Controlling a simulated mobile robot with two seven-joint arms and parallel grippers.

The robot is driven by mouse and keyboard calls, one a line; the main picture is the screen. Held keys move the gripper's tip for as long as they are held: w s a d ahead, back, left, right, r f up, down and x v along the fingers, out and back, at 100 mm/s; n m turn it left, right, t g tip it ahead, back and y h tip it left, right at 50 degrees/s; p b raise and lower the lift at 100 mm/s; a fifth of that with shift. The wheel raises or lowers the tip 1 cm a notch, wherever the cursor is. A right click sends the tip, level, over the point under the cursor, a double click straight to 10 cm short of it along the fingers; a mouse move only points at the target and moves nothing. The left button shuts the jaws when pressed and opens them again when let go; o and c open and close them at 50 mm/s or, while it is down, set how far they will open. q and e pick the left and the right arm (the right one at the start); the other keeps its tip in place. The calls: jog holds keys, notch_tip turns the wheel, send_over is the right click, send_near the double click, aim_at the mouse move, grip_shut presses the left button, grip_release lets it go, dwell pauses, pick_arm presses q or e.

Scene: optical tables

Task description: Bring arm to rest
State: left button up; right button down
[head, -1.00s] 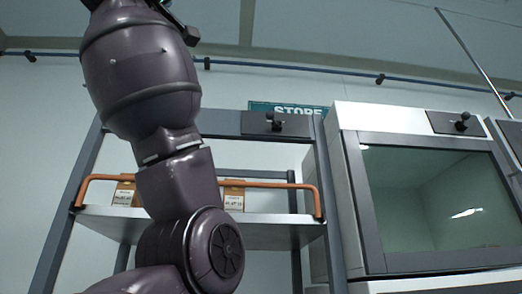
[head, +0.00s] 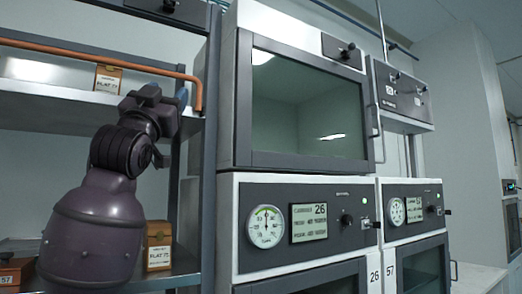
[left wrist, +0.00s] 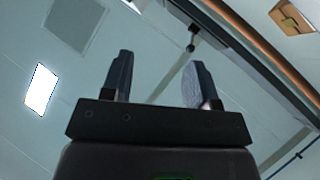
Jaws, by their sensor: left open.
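My left arm rises from the lower left of the head view in front of a shelf rack. Its left gripper (head: 178,97) is near the rack's right post, seen small and partly hidden by the wrist. In the left wrist view the gripper (left wrist: 158,62) is open, with its two fingers apart and nothing between them. The fingers point up toward the ceiling. My right gripper is not in view.
The rack's shelf (head: 60,97) has an orange rail (head: 90,52) and a small box (head: 107,78). Another box (head: 159,246) stands lower, beside my arm. A glass-fronted cabinet (head: 243,100) stands right of the rack, above a unit with a gauge (head: 266,226).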

pick_arm(q)
jog(key=w+f+g, duration=0.2)
jog(key=w+f, duration=0.2)
jog(key=f, duration=1)
jog(key=w+f+g, duration=0.1)
jog(key=w+f, duration=0.3)
jog(key=f, duration=1)
jog(key=s+a+f+n+g+y, duration=0.1)
jog(key=s+a+f+g, duration=0.1)
jog(key=f, duration=1.1)
jog(key=s+a+f+g+y, duration=0.1)
jog(key=s+f+g, duration=0.1)
jog(key=f, duration=1.1)
jog(key=s+a+f+n+g+y, duration=0.1)
jog(key=s+a+f+n+g, duration=0.1)
jog(key=s+f, duration=1.4)
jog(key=s+a+f+n+g+y, duration=0.2)
jog(key=s+a+f+g, duration=0.2)
jog(key=s+f, duration=1.2)
notch_tip(320, 180, down, 4)
jog(key=g, duration=0.3)
jog(key=shift+f+y, duration=0.15)
jog(key=shift+y, duration=0.15)
